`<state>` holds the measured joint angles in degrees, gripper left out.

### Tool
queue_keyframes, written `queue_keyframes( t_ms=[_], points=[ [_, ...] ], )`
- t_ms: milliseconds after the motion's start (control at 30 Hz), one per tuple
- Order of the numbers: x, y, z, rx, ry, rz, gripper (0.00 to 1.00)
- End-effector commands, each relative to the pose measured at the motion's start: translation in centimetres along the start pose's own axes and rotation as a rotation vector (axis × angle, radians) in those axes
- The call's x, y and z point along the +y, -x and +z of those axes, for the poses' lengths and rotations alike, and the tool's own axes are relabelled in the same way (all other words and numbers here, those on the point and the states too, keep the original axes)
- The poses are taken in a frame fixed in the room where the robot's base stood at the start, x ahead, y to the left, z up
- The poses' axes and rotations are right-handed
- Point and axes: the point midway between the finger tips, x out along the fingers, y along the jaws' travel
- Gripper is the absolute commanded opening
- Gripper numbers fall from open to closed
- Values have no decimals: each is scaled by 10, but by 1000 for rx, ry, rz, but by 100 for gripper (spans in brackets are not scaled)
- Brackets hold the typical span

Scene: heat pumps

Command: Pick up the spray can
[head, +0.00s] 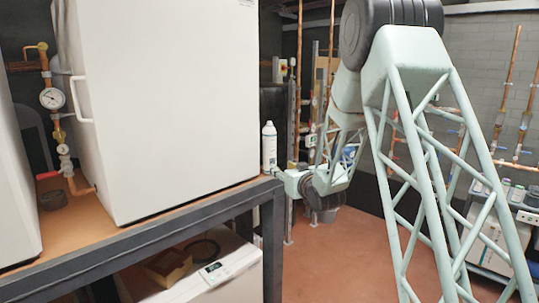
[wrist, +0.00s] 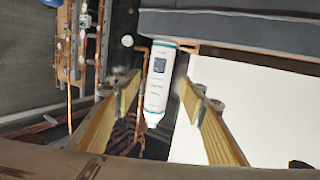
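The spray can (head: 269,148) is white and stands upright at the right corner of the bench, beside the large white unit. In the wrist view the can (wrist: 158,85) shows a blue-green label and lies between the two finger pads of my gripper (wrist: 162,87). The gripper is open, with a visible gap between the can and the left finger; the right finger is close to the can, and contact cannot be told. In the head view my wrist is beside the can's base, and the fingers cannot be made out.
The large white unit (head: 160,100) stands close to the can's left on the dark-framed bench (head: 200,212). Copper pipes and a pressure gauge (head: 52,98) are at the left. Another white box (head: 215,275) is under the bench. Open floor (head: 340,260) lies to the right.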

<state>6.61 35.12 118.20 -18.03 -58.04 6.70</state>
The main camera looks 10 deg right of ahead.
Motion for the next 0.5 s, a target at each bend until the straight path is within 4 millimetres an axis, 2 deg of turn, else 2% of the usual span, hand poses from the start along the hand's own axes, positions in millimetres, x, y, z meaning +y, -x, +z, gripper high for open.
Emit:
queue_keyframes(
  t_ms=[200,500],
  points=[
    [1,-18,9,63,-13,-23,38],
    [1,-26,15,109,-21,-40,38]
  ],
)
